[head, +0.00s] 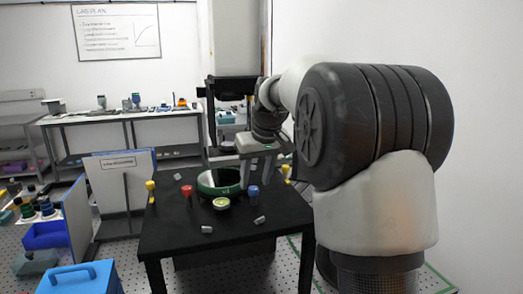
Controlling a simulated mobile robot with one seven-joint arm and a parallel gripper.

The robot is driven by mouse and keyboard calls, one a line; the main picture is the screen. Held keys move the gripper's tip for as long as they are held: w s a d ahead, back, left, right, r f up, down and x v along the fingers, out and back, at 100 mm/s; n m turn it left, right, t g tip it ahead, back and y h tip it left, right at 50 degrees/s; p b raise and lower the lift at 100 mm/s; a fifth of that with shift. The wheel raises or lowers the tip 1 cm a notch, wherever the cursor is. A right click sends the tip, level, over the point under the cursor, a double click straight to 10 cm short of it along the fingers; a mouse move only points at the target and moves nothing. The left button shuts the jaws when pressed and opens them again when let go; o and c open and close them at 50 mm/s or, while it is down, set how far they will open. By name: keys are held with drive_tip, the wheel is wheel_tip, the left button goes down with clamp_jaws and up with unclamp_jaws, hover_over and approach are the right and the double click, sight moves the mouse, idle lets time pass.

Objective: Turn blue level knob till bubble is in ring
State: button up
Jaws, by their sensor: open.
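The blue level knob (253,191) stands upright on the black table (180,240), at the right front of a round green-rimmed part (207,190). The bubble level (221,203) is a small pale round vial with a yellow-green face, at the front of that part. It is too small to tell where its bubble lies against the ring. My gripper (246,176) reaches in from behind and points down just behind the blue knob. It is open and looks apart from the knob. Its fingers are small and partly hard to make out.
A red knob (187,192) stands left of the level. Yellow knobs stand at the table's left (150,187) and right (286,170). Small grey blocks (207,229) lie on the table, whose front is mostly clear. A blue box (80,278) is at front left.

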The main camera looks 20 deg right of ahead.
drive_tip(key=v, duration=1.4)
drive_tip(key=shift+s+r+p, duration=0.2)
drive_tip(key=shift+r+p, duration=0.1)
drive_tip(key=shift+r, duration=0.05)
drive_tip(key=s+a+f, duration=0.2)
drive_tip(key=s+f, duration=0.3)
drive_tip(key=s, duration=0.4)
drive_tip(key=s+a+f+m, duration=0.1)
drive_tip(key=s+a+f, duration=0.1)
drive_tip(key=s+f, duration=0.4)
drive_tip(key=s+a+f+t, duration=0.1)
drive_tip(key=s+f, duration=0.4)
drive_tip(key=s, duration=0.8)
drive_tip(key=shift+a+f+m+h, duration=0.3)
drive_tip(key=shift+a, duration=0.2)
